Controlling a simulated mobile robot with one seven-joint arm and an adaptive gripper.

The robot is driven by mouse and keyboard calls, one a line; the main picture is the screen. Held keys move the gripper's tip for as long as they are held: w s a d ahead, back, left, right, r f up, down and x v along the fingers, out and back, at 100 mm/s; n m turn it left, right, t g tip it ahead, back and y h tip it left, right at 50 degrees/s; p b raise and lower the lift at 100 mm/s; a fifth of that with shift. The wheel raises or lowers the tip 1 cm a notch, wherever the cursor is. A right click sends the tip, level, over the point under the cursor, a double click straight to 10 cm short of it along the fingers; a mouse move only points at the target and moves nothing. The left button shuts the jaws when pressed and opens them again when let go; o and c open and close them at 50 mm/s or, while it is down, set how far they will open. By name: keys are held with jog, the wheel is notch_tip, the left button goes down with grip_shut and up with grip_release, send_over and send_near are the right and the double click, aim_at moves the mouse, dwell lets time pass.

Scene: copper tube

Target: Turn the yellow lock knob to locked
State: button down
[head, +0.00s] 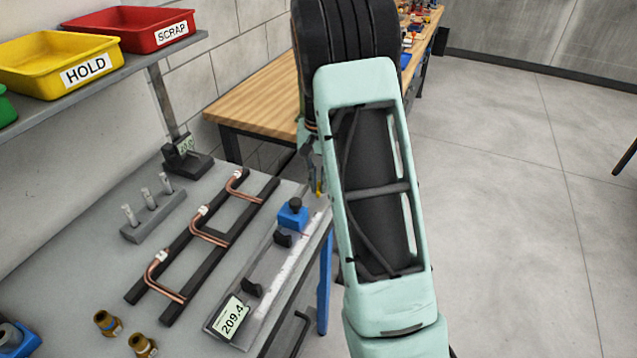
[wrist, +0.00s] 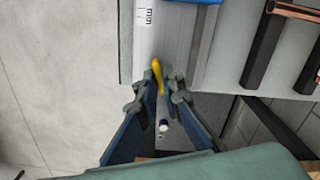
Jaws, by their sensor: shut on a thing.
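The yellow lock knob (wrist: 157,72) is a small, slim lever at the end of the grey measuring rail (wrist: 170,40) in the wrist view. My gripper (wrist: 161,88) has its fingertips on either side of the knob and is shut on it. In the head view, my gripper (head: 316,178) is at the far end of the rail (head: 262,275), partly hidden by my arm. Only a speck of the yellow knob (head: 319,188) shows there. Whether it stands at locked cannot be read.
A blue block (head: 293,213) and black stops sit on the rail, with a display (head: 232,318) reading 209.4. Copper tubes (head: 208,235) lie on a black rack to the left. A wooden bench (head: 262,95) stands behind. Open floor lies to the right.

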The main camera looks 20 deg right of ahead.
aim_at(319, 186)
jog(key=shift+m, duration=1.9)
jog(key=c, duration=2.1)
grip_release()
notch_tip(319, 186, up, 12)
jog(key=shift+r, duration=0.1)
